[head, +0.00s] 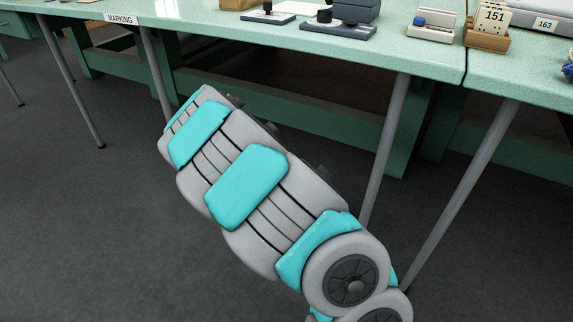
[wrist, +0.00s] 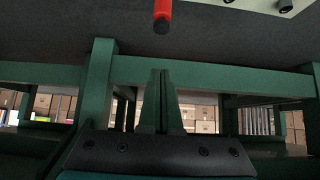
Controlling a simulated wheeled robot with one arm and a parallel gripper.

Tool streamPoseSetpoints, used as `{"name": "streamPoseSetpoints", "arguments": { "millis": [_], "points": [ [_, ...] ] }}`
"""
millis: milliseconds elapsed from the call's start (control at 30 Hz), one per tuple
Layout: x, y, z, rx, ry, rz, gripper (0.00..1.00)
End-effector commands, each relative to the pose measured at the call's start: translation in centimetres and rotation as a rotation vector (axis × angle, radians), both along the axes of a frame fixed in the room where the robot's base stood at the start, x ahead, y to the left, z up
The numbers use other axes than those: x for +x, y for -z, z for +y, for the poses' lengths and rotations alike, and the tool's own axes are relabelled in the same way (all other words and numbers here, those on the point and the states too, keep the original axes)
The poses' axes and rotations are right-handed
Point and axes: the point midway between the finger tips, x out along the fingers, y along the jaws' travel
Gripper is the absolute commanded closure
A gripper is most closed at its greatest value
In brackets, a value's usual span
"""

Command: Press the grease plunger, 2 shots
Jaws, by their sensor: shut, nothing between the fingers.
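My gripper (wrist: 161,72) shows in the wrist view, its two dark fingers together and pointing up the picture, with nothing between them. A red cylinder (wrist: 162,10) with a dark end hangs into the top of the wrist view, above the fingertips and apart from them in the picture. Its upper part is cut off by the frame edge. I cannot tell for sure whether it is the grease plunger. In the head view my grey and teal arm fills the middle, and my gripper does not show there. No grease plunger can be made out in the head view.
A green bench (head: 400,55) with a MARKING label (head: 120,19) runs across the top, its thin legs below. A wooden holder (head: 486,37) with 151 cards and a dark stamp stand (head: 338,29) are on it. A pale panel (wrist: 258,5) shows at the top right. Open floor (head: 80,230) lies left.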

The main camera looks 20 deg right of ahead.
Motion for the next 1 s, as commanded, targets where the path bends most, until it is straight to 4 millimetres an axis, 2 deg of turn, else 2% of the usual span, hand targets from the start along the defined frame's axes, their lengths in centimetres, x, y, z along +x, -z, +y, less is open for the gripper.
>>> {"name": "streamPoseSetpoints", "arguments": {
  "millis": [567,800,1000],
  "points": [
    [4.2,6.8,-5.4,0.0,0.001,0.001,1.0],
    [4.2,10.0,-5.5,0.0,-0.001,0.003,1.0],
    [4.2,10.8,-5.4,0.0,-0.001,0.001,1.0]
  ]
}}
